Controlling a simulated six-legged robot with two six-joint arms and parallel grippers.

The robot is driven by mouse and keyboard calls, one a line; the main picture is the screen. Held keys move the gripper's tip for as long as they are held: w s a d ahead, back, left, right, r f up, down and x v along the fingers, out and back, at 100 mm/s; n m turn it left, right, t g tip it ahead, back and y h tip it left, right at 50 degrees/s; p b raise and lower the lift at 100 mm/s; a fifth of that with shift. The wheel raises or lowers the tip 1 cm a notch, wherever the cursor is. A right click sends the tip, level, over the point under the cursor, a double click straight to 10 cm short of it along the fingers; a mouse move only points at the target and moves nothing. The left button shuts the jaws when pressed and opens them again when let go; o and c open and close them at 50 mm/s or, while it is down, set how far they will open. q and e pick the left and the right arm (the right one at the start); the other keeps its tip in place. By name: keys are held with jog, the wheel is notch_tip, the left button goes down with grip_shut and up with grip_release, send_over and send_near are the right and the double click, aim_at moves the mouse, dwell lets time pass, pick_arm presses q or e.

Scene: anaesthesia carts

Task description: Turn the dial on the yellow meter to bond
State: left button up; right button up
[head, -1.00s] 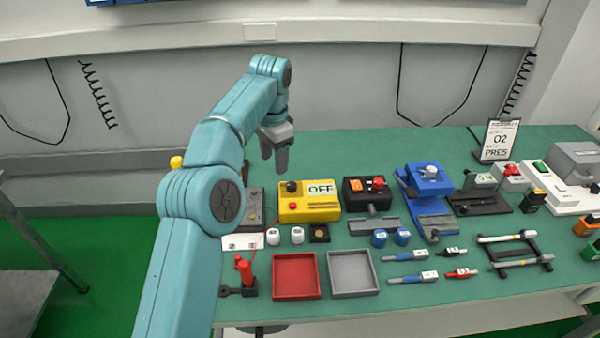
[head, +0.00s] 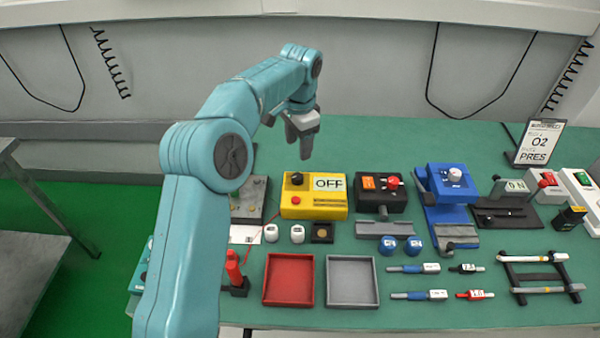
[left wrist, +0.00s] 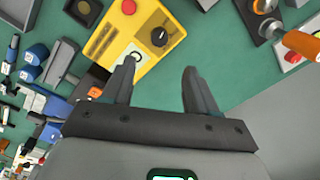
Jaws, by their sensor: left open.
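The yellow meter (head: 313,207) stands on the green bench, with a display reading OFF, a black dial (head: 296,179) at its upper left and a red button. In the left wrist view the meter (left wrist: 120,42) lies beyond the fingers, and its black dial (left wrist: 159,37) with a white pointer mark faces the camera. My left gripper (head: 302,150) is open and empty, above and behind the meter in the head view. In the left wrist view its fingertips (left wrist: 158,72) are apart, with the dial beyond the gap between them, not touched. My right gripper is not in view.
A black box with a red knob (head: 380,190) and a blue device (head: 450,190) stand right of the meter. Red (head: 288,302) and grey (head: 352,303) trays stand in front. The bench behind the meter is clear.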

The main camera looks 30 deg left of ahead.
aim_at(298, 176)
pick_arm(q)
jog(key=f, duration=1.1)
jog(key=shift+a, duration=0.25)
jog(key=shift+w+d, duration=0.1)
jog(key=shift+d, duration=0.1)
jog(key=shift+a+f, duration=0.1)
jog(key=shift+a, duration=0.05)
jog(key=shift+c, duration=0.6)
jog(key=c, duration=0.9)
